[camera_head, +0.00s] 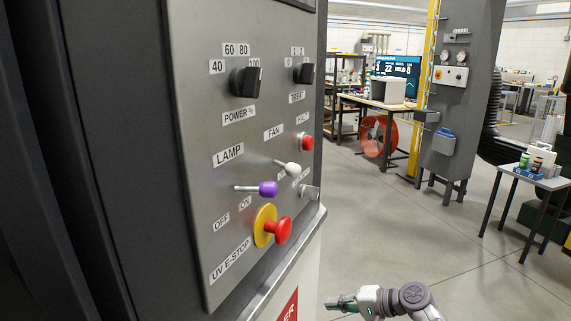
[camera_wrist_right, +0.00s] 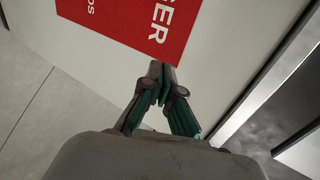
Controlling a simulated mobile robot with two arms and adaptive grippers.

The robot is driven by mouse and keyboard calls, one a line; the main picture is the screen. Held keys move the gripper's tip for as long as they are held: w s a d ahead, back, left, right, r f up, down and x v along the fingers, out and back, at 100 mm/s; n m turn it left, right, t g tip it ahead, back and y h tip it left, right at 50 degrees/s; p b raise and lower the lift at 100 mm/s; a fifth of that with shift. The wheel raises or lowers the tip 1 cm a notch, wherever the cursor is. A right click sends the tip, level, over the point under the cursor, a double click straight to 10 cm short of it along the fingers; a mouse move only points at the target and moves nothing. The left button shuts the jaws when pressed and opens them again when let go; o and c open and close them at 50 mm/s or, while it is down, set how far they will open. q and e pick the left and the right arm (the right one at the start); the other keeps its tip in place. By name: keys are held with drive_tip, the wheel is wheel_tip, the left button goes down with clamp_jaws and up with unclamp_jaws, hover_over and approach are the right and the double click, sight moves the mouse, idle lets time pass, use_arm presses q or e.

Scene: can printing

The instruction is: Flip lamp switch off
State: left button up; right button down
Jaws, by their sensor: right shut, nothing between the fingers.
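The lamp switch (camera_head: 268,188) is a metal lever with a purple tip, below the LAMP label on the grey control panel (camera_head: 210,120). OFF and ON labels sit under it, OFF on the left and ON on the right. The lever sticks out to the right and appears to lean toward the ON side. My right gripper (camera_head: 340,303) is low at the bottom of the head view, below and to the right of the panel, apart from the switch. In the right wrist view its fingers (camera_wrist_right: 157,72) are together and empty, near a red sign. My left gripper is not in view.
A white-tipped fan lever (camera_head: 292,169) is close to the lamp switch. A red emergency-stop button (camera_head: 283,230) with a yellow collar is just below it. Black knobs (camera_head: 246,81) sit above. The panel's lower ledge (camera_head: 290,258) juts out. Open floor lies to the right.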

wheel_tip(320, 180, up, 22)
drive_tip(key=a+n+g+y+p, duration=0.1)
drive_tip(key=a+n+g+y, duration=0.1)
drive_tip(key=a+n+y, duration=0.15)
drive_tip(key=n+g+y+p, duration=0.1)
drive_tip(key=n+g+y, duration=0.2)
drive_tip(key=n+g, duration=0.35)
approach(293, 176)
drive_tip(key=s, duration=0.1)
drive_tip(key=s+a+r, duration=0.1)
drive_tip(key=s, duration=0.1)
drive_tip(key=shift+s+a+r+m+h, duration=0.1)
drive_tip(key=shift+a+r+m+h, duration=0.05)
drive_tip(key=shift+r+m+h, duration=0.15)
drive_tip(key=shift+a, duration=0.1)
drive_tip(key=a+p, duration=0.1)
drive_tip(key=a, duration=0.2)
drive_tip(key=a+p, duration=0.1)
drive_tip(key=a, duration=0.1)
drive_tip(key=s+a+p, duration=0.1)
drive_tip(key=a+p, duration=0.1)
drive_tip(key=a, duration=0.1)
drive_tip(key=shift+s+a, duration=0.1)
drive_tip(key=shift+a, duration=0.2)
drive_tip(key=shift+s+a+f, duration=0.1)
drive_tip(key=shift+a+f, duration=0.15)
drive_tip(key=shift+a, duration=0.35)
drive_tip(key=shift+s, duration=0.1)
